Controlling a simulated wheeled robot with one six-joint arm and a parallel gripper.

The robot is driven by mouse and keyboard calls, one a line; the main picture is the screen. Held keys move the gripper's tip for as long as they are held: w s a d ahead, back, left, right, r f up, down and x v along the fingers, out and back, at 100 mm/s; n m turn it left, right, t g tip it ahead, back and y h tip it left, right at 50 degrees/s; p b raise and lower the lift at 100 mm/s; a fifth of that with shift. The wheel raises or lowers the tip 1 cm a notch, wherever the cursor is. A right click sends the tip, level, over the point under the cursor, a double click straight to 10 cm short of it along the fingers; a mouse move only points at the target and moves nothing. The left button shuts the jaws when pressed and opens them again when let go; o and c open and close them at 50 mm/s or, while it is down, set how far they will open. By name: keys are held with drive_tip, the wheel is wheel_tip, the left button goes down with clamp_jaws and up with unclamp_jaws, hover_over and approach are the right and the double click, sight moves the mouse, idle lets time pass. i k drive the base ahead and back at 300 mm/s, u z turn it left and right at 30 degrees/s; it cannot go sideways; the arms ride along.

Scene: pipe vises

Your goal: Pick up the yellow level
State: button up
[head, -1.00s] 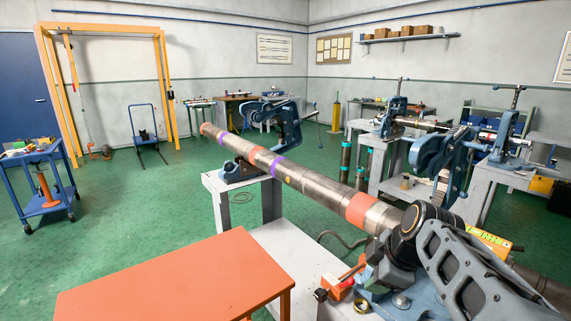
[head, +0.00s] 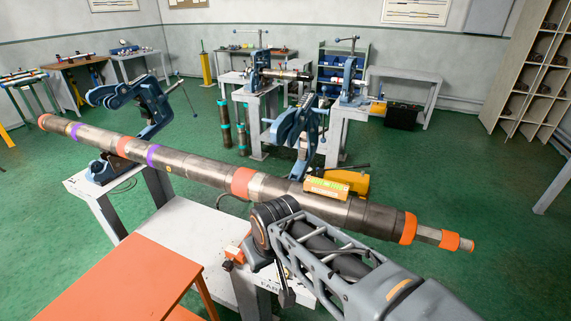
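The yellow level (head: 326,188), a short bar with greenish windows, rests on top of the long steel pipe (head: 205,168), right of the middle orange band. It looks roughly in line with the pipe. My arm comes in from the lower right, and its round dark joint is in front of the pipe, left of and below the level. My gripper's fingers cannot be made out in the head view. Nothing seems to touch the level except the pipe under it.
A larger yellow object (head: 356,182) stands behind the pipe near the level. A blue pipe vise (head: 298,130) rises behind the pipe, another (head: 130,104) at left. An orange table (head: 130,275) is at lower left. Green floor is open at right.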

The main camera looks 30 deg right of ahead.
sight(338, 191)
drive_tip(key=u, duration=2.25)
drive_tip(key=k, duration=1.25)
drive_tip(key=z, duration=1.8)
drive_tip(key=i, duration=0.5)
drive_tip(key=z, duration=0.05)
